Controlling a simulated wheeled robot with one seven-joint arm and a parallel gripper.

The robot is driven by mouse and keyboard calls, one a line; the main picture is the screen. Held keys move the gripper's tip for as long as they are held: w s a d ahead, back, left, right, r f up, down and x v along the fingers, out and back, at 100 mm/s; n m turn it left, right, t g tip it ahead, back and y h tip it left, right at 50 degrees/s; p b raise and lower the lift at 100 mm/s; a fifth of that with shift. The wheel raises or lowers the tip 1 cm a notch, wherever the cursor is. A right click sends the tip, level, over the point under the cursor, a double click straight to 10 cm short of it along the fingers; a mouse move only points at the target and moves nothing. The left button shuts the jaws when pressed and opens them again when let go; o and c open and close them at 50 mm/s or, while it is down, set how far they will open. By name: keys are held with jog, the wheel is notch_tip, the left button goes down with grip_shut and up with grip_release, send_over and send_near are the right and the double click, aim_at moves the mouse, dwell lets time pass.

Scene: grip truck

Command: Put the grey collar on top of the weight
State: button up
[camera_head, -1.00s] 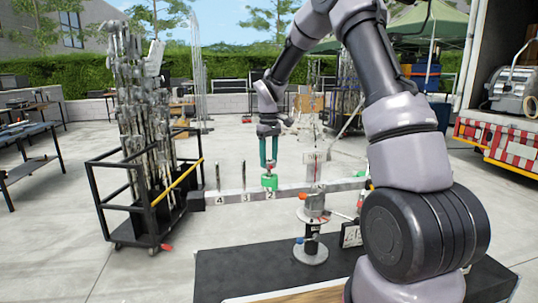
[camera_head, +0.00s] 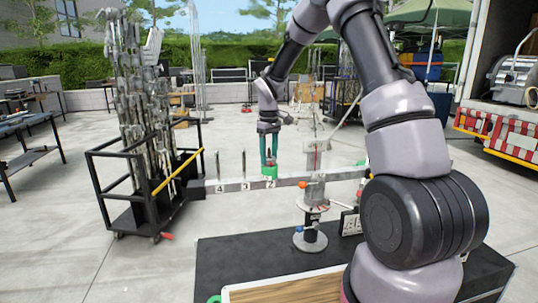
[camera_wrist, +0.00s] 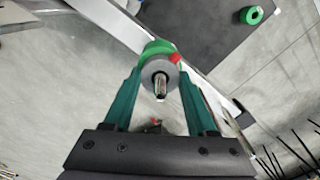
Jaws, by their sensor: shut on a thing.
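In the wrist view, the grey collar (camera_wrist: 172,78), with a red knob, sits between the teal fingertips of my gripper (camera_wrist: 160,75). The gripper is shut on it. A shiny metal pin (camera_wrist: 160,90) shows through the collar's middle. The green weight (camera_wrist: 156,48) shows just beyond the collar; whether the two touch, I cannot tell. In the head view, my gripper (camera_head: 269,152) points straight down over the weight (camera_head: 269,171), which is on the numbered beam near the 2. The collar is too small there to make out clearly.
The white beam (camera_head: 235,185) carries upright pins marked 4 and 3 left of the weight. A black cart (camera_head: 145,190) of metal stands is at left. Another green weight (camera_wrist: 251,15) lies on the dark tabletop.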

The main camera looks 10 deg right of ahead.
jog(key=o, duration=1)
jog(key=shift+o, duration=0.2)
notch_tip(320, 180, up, 11)
jog(key=shift+f, duration=0.1)
jog(key=s+d+r+m+t+y, duration=0.15)
jog(key=s+r+m, duration=0.25)
jog(key=s+r, duration=0.5)
jog(key=s+d+r+m+t, duration=0.3)
jog(key=s+r, duration=0.3)
jog(key=s, duration=0.7)
jog(key=s+d+m+t, duration=0.1)
jog(key=s+m+t, duration=0.1)
jog(key=s, duration=0.7)
jog(key=shift+s+d+f+m+t, duration=0.2)
jog(key=shift+f+m+t, duration=0.2)
jog(key=shift+m, duration=0.5)
